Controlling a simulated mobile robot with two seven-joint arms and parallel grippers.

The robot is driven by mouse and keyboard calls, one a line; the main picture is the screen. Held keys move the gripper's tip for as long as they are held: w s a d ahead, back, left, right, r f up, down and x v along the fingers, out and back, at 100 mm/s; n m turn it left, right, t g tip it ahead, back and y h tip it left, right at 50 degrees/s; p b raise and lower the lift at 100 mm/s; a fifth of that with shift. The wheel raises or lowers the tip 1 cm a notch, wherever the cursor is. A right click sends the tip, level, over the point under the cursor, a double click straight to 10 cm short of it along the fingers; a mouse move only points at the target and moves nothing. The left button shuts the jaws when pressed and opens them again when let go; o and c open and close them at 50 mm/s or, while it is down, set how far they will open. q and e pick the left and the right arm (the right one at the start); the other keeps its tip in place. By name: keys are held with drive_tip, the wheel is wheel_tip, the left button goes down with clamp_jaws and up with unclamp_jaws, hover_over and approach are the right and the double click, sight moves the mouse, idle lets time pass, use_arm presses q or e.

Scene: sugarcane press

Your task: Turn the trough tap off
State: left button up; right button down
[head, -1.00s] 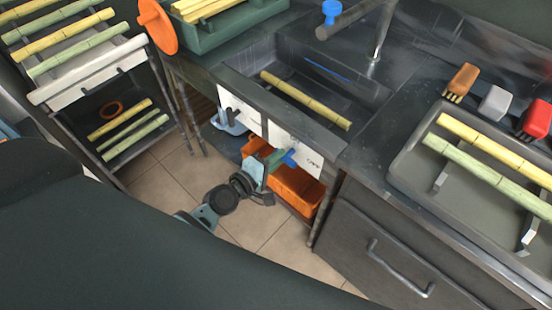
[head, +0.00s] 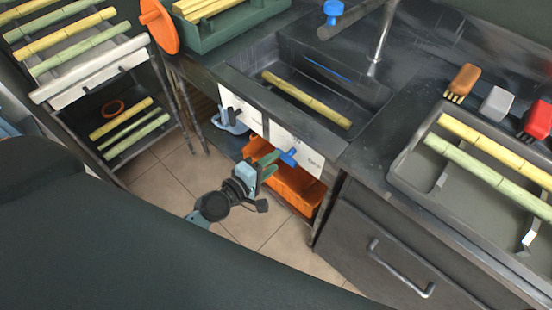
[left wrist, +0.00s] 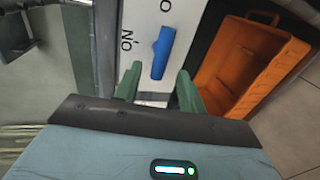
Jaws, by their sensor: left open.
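The trough tap has a blue handle (head: 288,157) on a white labelled panel (head: 310,163) at the front of the dark trough (head: 372,95). In the left wrist view the blue handle (left wrist: 162,52) lies just beyond the fingertips, between their lines, with a gap to them. The white panel (left wrist: 135,15) there carries dark lettering. My left gripper (head: 268,168) is open and empty, below and left of the handle in the head view; its green fingers also show in the left wrist view (left wrist: 158,85). My right gripper is not in view.
An orange crate (head: 297,190) stands under the trough, close to the gripper. A yellow cane (head: 305,98) lies in the trough. A blue-knobbed tap (head: 332,10) is behind it. A tray (head: 415,165) with canes is on the right counter. A cane rack (head: 90,70) stands left.

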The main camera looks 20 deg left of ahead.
use_arm(q)
drive_tip(key=v, duration=0.5)
drive_tip(key=shift+s, duration=0.1)
idle(0.4)
drive_tip(key=s+f+m+g+y+p, duration=0.2)
drive_tip(key=s+m+g+p, duration=0.4)
drive_tip(key=s+m, duration=1)
drive_tip(key=s+y+p, duration=0.1)
drive_tip(key=s+p, duration=0.2)
drive_tip(key=s, duration=0.8)
drive_tip(key=shift+s+f, duration=0.25)
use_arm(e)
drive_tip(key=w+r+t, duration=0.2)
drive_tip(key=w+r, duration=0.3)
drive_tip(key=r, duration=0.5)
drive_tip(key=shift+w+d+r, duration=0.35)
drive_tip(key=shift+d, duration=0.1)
use_arm(q)
drive_tip(key=shift+a, duration=0.1)
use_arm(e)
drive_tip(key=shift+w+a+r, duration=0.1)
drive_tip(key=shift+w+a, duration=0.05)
